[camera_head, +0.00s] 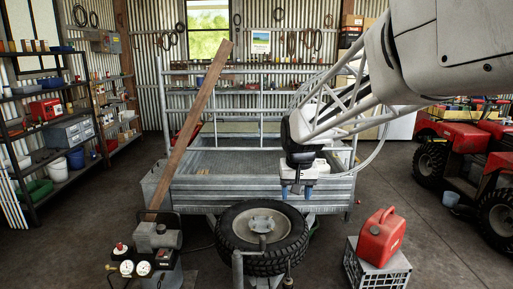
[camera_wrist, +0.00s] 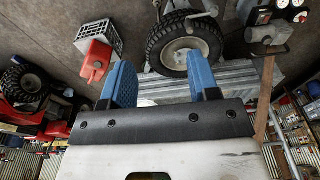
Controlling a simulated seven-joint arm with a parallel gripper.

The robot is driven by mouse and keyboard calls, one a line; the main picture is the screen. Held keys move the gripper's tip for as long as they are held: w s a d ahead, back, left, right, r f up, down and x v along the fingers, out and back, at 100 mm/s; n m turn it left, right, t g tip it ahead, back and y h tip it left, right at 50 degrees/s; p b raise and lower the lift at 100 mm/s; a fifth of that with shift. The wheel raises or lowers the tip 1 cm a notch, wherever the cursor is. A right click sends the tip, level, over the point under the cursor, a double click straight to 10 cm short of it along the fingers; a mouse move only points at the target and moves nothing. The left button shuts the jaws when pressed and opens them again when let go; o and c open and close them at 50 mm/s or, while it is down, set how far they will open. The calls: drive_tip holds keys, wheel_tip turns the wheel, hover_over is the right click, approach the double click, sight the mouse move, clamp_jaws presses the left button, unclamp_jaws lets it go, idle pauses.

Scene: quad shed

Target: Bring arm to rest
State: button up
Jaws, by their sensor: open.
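My gripper (camera_head: 290,190) hangs in front of the metal trailer (camera_head: 215,192), above and behind its spare wheel, with its blue fingertips pointing down. In the wrist view the two blue fingers (camera_wrist: 163,85) stand wide apart with nothing between them. My gripper is open and empty. My arm comes in from the upper right of the head view.
A spare tyre (camera_head: 238,239) is at the trailer front. A red fuel can (camera_head: 381,236) stands on a grey crate (camera_head: 375,272) at right. A compressor (camera_head: 157,238) with gauges is at lower left. A plank (camera_head: 190,130) leans upright. Red quads (camera_head: 466,137) stand right; shelves (camera_head: 40,125) left.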

drive_tip(key=w+a+f, duration=0.5)
drive_tip(key=w, duration=0.5)
drive_tip(key=w+a+f, duration=0.4)
drive_tip(key=w+f, duration=0.1)
drive_tip(key=w, duration=0.5)
drive_tip(key=w+a+f, duration=0.5)
drive_tip(key=w+f, duration=0.2)
drive_tip(key=f, duration=0.1)
drive_tip(key=w+a+f+g, duration=0.1)
drive_tip(key=w+a+f, duration=0.4)
drive_tip(key=w+f, duration=0.2)
drive_tip(key=shift+a+f, duration=0.4)
drive_tip(key=shift+f, duration=0.2)
